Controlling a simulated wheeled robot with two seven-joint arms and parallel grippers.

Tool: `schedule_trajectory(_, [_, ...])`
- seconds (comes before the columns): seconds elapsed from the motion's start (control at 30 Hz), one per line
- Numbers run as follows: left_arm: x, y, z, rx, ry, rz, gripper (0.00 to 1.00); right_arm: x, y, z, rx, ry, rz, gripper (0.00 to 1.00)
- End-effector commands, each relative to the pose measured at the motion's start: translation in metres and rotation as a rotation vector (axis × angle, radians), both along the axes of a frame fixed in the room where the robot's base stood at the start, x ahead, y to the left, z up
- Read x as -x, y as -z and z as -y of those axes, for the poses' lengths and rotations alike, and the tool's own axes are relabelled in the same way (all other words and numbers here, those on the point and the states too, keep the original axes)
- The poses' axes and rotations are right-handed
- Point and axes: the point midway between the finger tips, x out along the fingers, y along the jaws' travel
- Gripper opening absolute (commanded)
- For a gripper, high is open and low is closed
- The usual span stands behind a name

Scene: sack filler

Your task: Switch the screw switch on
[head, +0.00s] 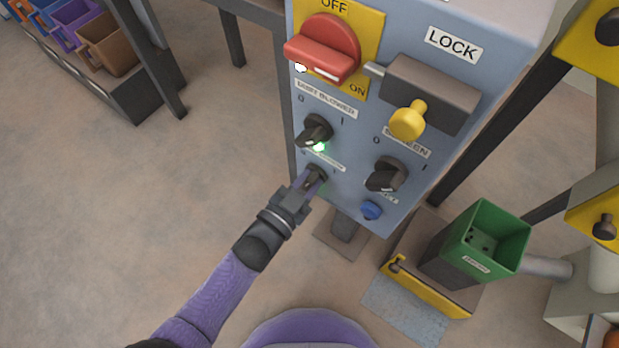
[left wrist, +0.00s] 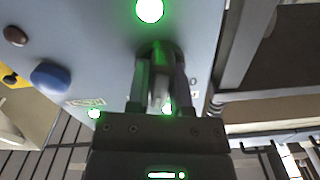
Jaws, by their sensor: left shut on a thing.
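The lower left black rotary knob (head: 315,177) on the blue-grey control panel (head: 345,205) is partly hidden by my left gripper (head: 309,187); the label above it is too small to read. The gripper's fingers are shut on this knob. In the left wrist view, the knob (left wrist: 160,85) sits between the two fingers (left wrist: 159,92), its grip bar roughly in line with them. A large green lamp (left wrist: 150,10) glows beside the knob there. My right gripper is not in view.
Close by are the dust blower knob (head: 314,130) with a lit green lamp (head: 320,147), the screen knob (head: 386,175) and a blue button (head: 371,210). Above are a red main switch (head: 325,48) and the lock with its yellow knob (head: 408,121). A green bin (head: 487,238) stands right.

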Motion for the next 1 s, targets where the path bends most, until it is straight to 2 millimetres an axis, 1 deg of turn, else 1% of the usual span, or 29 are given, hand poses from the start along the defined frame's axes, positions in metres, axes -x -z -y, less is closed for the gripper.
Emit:
schedule_trajectory(0.2, [0.0007, 0.0016, -0.0003, -0.145, 0.001, 0.1, 0.0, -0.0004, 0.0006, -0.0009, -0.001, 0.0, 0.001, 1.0])
schedule_trajectory(0.5, [0.0003, 0.0014, -0.0007, -0.289, 0.0, 0.205, 0.0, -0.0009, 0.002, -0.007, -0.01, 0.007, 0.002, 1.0])
schedule_trajectory(0.7, [0.0004, 0.0013, -0.0008, -0.34, 0.001, 0.242, 0.0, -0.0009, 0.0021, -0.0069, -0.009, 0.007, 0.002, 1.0])
schedule_trajectory(1.0, [0.0003, 0.0015, -0.0011, -0.364, 0.0, 0.258, 0.0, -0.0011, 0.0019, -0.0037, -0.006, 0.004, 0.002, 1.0])
